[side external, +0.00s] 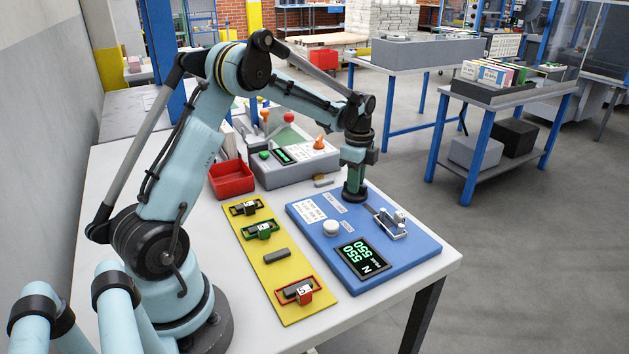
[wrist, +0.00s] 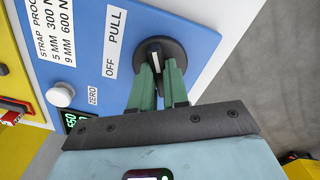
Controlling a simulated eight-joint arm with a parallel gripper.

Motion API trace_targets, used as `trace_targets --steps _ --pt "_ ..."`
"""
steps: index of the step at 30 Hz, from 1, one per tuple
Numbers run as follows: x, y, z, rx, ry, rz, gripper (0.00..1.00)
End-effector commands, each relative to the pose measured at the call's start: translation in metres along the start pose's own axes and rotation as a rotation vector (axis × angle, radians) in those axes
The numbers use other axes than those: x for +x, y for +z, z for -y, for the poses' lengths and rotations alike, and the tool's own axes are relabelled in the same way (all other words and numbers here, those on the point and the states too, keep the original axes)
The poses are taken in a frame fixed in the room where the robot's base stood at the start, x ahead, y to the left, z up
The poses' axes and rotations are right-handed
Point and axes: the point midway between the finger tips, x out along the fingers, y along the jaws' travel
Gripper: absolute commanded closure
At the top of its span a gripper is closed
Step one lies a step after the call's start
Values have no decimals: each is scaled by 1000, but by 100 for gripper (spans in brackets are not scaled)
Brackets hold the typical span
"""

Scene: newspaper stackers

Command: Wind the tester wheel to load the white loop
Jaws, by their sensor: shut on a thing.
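The blue tester board (side external: 415,247) lies on the table's right part. Its dark round wheel (wrist: 180,50), with a pale bar across its face, sits at the board's far edge beside the OFF and PULL labels. My gripper (wrist: 160,72) has its green fingers shut on the wheel; in the side view my gripper (side external: 356,180) points straight down over it.
A white knob (side external: 331,228) stands on the board near ZERO. A yellow board (side external: 268,278) with black, green and red framed pieces lies to the left. A red tray (side external: 231,180) and a grey control box (side external: 290,170) stand behind. The floor to the right is open.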

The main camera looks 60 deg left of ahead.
Motion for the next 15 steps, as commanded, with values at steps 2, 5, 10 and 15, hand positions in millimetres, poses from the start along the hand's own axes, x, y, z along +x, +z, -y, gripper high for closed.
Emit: trace_targets --steps 2,5,10,15 --pt "0 0 0 27 -2 -2 100" --pt "0 0 0 51 -1 -2 100" --pt "0 0 0 71 -1 -2 100" --pt "0 -1 0 74 -1 -2 100"
